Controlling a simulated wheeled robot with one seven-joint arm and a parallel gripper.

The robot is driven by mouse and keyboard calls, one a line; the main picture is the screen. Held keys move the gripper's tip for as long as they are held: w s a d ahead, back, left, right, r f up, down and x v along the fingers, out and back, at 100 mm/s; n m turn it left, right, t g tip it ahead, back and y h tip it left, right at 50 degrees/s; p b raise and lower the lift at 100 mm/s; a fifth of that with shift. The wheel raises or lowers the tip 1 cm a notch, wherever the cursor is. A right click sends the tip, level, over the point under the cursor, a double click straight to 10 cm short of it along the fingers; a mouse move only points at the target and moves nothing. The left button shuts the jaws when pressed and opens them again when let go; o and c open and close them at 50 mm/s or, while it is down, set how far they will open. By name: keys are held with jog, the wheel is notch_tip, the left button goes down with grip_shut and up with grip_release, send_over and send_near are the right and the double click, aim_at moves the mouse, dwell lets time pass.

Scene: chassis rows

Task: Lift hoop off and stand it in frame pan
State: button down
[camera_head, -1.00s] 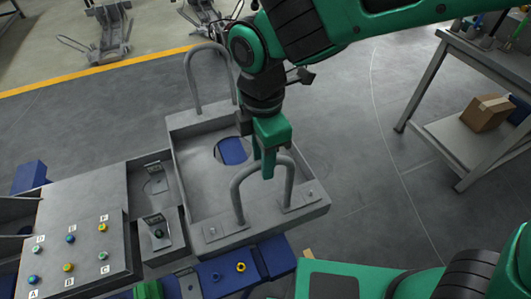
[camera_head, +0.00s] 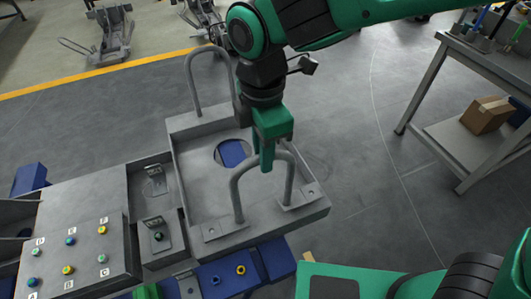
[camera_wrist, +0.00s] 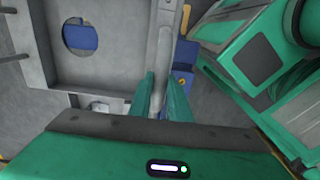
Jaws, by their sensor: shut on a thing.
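My green gripper (camera_head: 266,160) is shut on the top of the near grey hoop (camera_head: 236,196), a bent tube arch, and my fingers hide part of it. The hoop stands upright at the near edge of the grey frame pan (camera_head: 195,195). Its leg ends are close to small plates on the rim; I cannot tell whether they touch. A second, similar hoop (camera_head: 188,80) stands at the pan's far edge. In the wrist view, my fingers (camera_wrist: 162,88) reach down over the rim beside the pan floor (camera_wrist: 110,72).
A round hole in the pan floor shows blue (camera_head: 232,153) below. A panel (camera_head: 75,235) with several coloured buttons and two brackets (camera_head: 156,232) stand at left. A workbench (camera_head: 475,65) with a cardboard box (camera_head: 487,114) on its shelf is at right. Grey floor lies between.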

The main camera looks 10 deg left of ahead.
jog(key=shift+r, duration=1.7)
